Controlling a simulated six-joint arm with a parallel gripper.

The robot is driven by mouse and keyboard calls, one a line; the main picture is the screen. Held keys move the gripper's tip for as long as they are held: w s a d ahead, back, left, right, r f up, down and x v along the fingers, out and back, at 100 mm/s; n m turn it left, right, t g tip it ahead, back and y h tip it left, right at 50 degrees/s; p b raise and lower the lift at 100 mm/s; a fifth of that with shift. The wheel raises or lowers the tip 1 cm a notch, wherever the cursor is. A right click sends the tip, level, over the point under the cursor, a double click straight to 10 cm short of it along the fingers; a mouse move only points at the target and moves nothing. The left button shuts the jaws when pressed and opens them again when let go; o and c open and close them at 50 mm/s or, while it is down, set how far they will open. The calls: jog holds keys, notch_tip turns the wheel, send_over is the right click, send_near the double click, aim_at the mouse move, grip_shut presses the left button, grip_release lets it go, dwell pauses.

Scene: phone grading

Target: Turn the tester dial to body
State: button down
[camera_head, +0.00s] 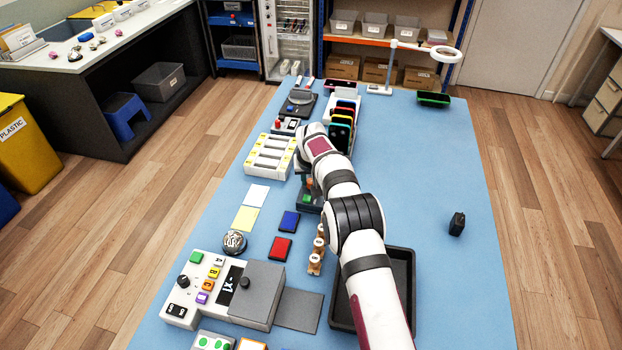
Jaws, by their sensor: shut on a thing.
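A small dark tester (310,203) with a green button on its front stands near the middle of the blue table, partly hidden behind my arm. My gripper (303,172) points down at the tester's back part, just right of the white slotted rack. It is shut on what appears to be the tester's dial. My wrist and arm hide most of the fingers and the dial, so the dial's setting and labels cannot be read.
A white slotted rack (269,156) stands close on the left and a rack of phones (342,125) behind on the right. Wooden stamps (317,250), a grey box with coloured buttons (197,285) and a black tray (403,270) lie nearer. The table's right side is mostly clear.

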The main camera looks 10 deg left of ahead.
jog(key=shift+a+m+h, duration=0.1)
jog(key=shift+m+h, duration=0.4)
jog(key=shift+m, duration=1)
jog(key=c, duration=0.7)
grip_release()
jog(key=shift+o, duration=0.2)
jog(key=v, duration=1.5)
jog(key=shift+s+r, duration=0.3)
jog(key=shift+s, duration=0.05)
jog(key=shift+a, duration=0.15)
